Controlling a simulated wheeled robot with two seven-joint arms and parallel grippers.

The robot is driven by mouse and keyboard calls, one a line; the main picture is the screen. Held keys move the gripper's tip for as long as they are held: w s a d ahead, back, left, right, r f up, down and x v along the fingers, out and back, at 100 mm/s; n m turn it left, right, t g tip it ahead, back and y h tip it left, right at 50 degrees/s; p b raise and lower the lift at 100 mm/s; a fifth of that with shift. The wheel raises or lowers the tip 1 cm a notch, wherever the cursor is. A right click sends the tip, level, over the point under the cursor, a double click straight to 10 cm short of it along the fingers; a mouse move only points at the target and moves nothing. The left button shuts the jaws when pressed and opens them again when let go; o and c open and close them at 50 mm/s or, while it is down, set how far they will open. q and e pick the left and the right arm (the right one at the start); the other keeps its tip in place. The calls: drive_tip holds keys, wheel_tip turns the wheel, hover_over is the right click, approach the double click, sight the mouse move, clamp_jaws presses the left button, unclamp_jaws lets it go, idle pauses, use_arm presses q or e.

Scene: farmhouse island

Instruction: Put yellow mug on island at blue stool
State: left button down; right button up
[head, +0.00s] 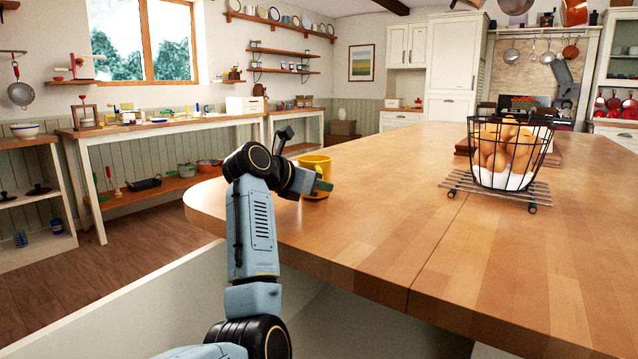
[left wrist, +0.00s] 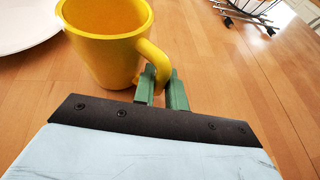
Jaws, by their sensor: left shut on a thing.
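The yellow mug (head: 314,167) is upright at the island's left part, and it also fills the upper left of the left wrist view (left wrist: 104,50). My left gripper (head: 322,186) is shut on the mug's handle, its green fingers (left wrist: 162,88) on either side of it. The mug looks empty. I cannot tell whether its base touches the wooden island top (head: 390,225) or is slightly above it. No blue stool shows in either view. My right gripper is not in view.
A black wire basket of eggs (head: 508,155) stands on a metal rack (head: 457,186) at the right. A white plate (left wrist: 22,28) lies left of the mug in the left wrist view. The island's middle is clear. A side counter (head: 180,124) runs along the left wall.

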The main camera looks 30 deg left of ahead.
use_arm(q)
drive_tip(key=shift+f, duration=0.1)
drive_tip(key=c, duration=0.8)
unclamp_jaws()
drive_tip(key=shift+f, duration=0.1)
drive_tip(key=shift+s, duration=0.1)
drive_tip(key=v, duration=1.4)
idle(0.7)
